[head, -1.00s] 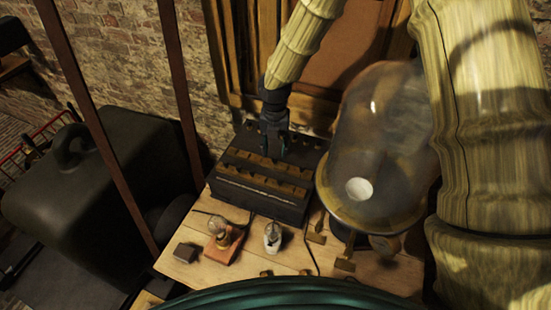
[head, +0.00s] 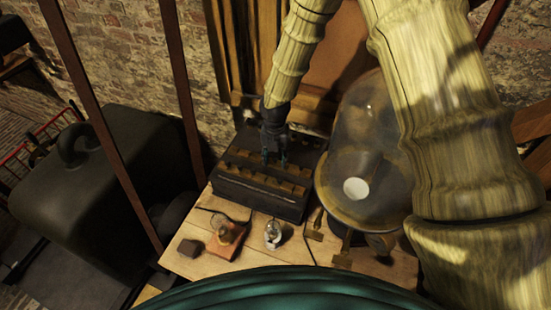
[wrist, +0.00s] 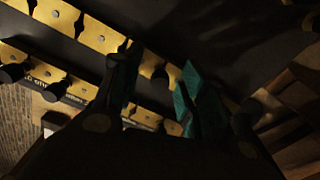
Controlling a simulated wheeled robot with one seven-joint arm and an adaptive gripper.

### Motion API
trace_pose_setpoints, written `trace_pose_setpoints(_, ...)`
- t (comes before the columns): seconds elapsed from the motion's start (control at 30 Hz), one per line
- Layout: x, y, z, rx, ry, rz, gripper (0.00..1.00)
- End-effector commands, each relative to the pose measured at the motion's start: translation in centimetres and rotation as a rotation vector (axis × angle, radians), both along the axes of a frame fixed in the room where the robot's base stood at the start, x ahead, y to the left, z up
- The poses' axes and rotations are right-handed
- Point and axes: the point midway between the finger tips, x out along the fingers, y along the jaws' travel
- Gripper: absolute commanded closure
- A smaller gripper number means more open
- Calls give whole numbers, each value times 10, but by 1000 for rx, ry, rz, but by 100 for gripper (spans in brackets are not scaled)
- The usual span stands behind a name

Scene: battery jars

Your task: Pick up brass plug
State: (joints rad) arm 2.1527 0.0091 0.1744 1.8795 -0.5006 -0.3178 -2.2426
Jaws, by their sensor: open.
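A dark box (head: 262,203) with rows of brass blocks (head: 262,181) on its top stands at the back of the wooden table. My gripper (head: 274,159) is over the back part of this box, pointing down. In the wrist view, my gripper (wrist: 160,68) has its two teal-tipped fingers apart, with brass blocks (wrist: 97,36) visible beyond and between them. Nothing is seen held. Dark-knobbed plugs (wrist: 54,92) stand along the brass rows at the left of the wrist view. I cannot tell which of them is the brass plug; the fingers hide part of the rows.
A glass dome (head: 362,150) stands close to the box's right. A lamp on a reddish base (head: 227,240), a small glass-topped piece (head: 272,234) and a dark block (head: 190,247) sit in front. T-shaped brass pieces (head: 314,229) lie at the right. A brick wall is behind.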

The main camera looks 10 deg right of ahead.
Motion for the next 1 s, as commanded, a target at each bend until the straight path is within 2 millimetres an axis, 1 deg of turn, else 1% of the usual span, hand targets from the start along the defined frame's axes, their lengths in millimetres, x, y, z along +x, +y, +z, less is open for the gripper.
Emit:
trace_pose_setpoints(0.03, 0, 0, 0, 0, 0, 0, 60)
trace_pose_setpoints(0.17, 0, 0, 0, 0, 0, 0, 84)
trace_pose_setpoints(0.2, 0, 0, 0, 0, 0, 0, 91)
trace_pose_setpoints(0.27, 0, 0, 0, 0, 0, 0, 100)
trace_pose_setpoints(0.7, 1, 0, 2, 1, -1, -1, 100)
trace_pose_setpoints(0.87, 1, 0, 11, 2, -3, -2, 100)
trace_pose_setpoints(1.0, 1, 0, 24, 1, -3, -2, 100)
